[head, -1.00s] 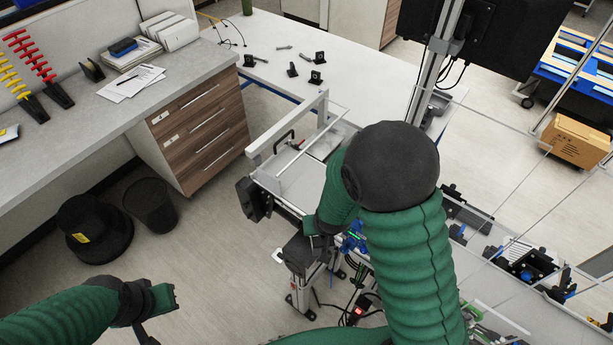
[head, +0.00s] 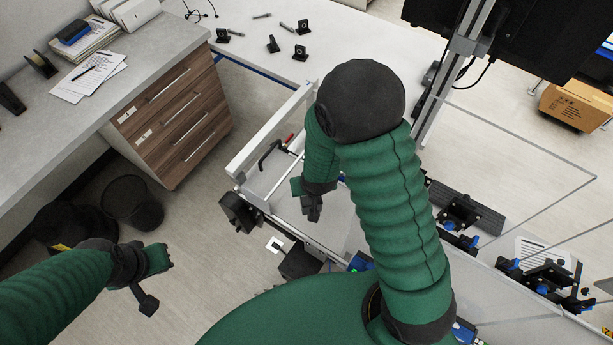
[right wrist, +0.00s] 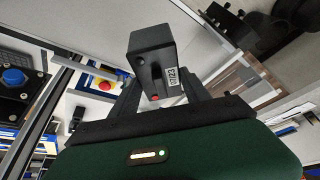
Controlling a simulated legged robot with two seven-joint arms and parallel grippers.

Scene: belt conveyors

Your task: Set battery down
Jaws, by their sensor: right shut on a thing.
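The battery (right wrist: 153,58), a dark grey block with a white label and a small red spot, sits between the two dark fingers of my right gripper (right wrist: 160,88) in the right wrist view. In the head view my right gripper (head: 312,206) is over the pale conveyor surface (head: 275,185), inside the white frame. There the battery cannot be told apart from the dark fingers, nor whether it touches the surface. My left gripper (head: 152,280) hangs over the floor at the lower left, away from the conveyor. Its finger opening is unclear.
A dark box (head: 299,262) stands beside the conveyor's near end. A white rail (head: 272,135) with a black handle (head: 268,155) borders the conveyor. Clear panels (head: 520,140) and black fixtures (head: 462,212) are to the right. A drawer cabinet (head: 175,125) stands left.

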